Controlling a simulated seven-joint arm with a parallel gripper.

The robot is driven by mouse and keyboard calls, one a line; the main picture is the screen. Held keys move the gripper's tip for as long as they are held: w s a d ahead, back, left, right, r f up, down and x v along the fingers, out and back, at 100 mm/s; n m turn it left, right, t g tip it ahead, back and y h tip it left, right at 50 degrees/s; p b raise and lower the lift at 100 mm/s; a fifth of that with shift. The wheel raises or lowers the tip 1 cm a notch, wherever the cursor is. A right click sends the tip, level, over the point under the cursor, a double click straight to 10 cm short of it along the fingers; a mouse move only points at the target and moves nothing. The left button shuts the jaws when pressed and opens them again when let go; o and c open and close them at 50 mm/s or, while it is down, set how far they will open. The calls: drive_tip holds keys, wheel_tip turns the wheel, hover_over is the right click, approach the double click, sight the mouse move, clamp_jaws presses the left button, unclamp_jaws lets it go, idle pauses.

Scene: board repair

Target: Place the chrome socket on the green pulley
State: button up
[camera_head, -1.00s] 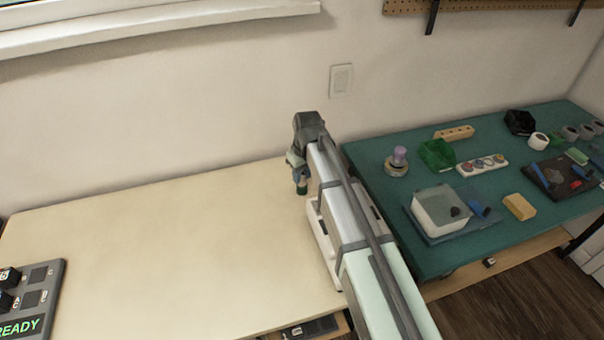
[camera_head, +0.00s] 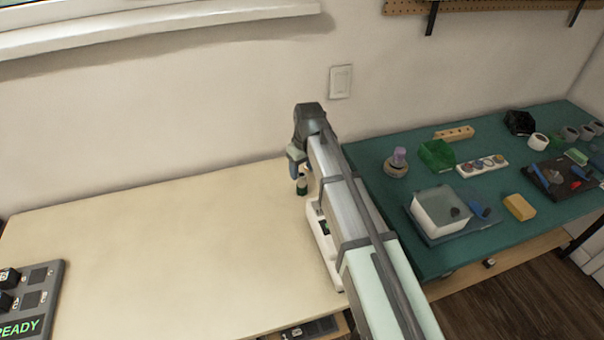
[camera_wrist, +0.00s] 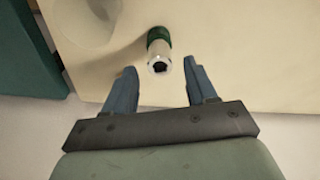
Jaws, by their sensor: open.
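In the head view the small green pulley (camera_head: 302,191) stands on the cream table's far right part, with a lighter top just under my gripper. My gripper (camera_wrist: 161,68) is open and empty, with one blue-grey finger on each side of the socket and gaps showing. In the head view my gripper (camera_head: 297,166) is just above the stack.
The cream table (camera_head: 150,250) is mostly clear. A control box (camera_head: 30,300) with a READY display sits at its left edge. A teal bench (camera_head: 400,235) on the right carries a green bin (camera_head: 437,154), a white box (camera_head: 440,208) and several small parts. The wall is close behind.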

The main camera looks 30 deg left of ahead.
sight(305, 177)
wheel_tip(305, 177, up, 9)
drive_tip(key=d, duration=0.1)
drive_tip(key=shift+s, duration=0.2)
idle(0.5)
